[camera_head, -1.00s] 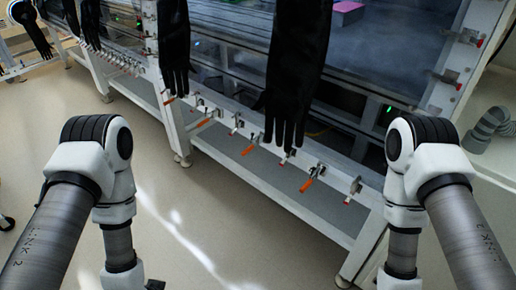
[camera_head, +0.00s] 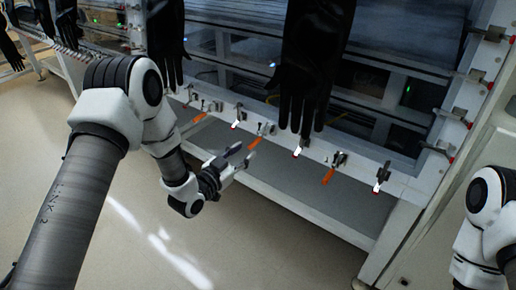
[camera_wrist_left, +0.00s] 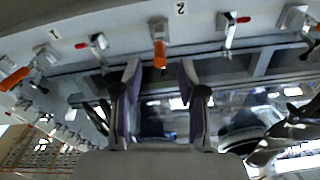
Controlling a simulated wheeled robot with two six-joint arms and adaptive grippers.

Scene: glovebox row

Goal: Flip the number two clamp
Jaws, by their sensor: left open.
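A clamp with an orange handle (camera_wrist_left: 160,54) sits on the white rail beside the label "2" (camera_wrist_left: 181,8) in the left wrist view. The clamp with an orange handle in the middle of the row (camera_head: 255,143) in the head view appears to be the same one. My left gripper (camera_head: 238,152) is open and empty just short of that handle. In the left wrist view its two fingertips (camera_wrist_left: 158,72) stand apart, one on each side below the handle, with no visible contact. My right gripper is out of view.
More clamps line the rail, including an orange one at right (camera_head: 328,175) and a red-tipped one (camera_head: 378,187). A black glove (camera_head: 310,70) hangs close above the rail. A label "1" (camera_wrist_left: 53,33) is at left. Open floor (camera_head: 240,250) lies in front.

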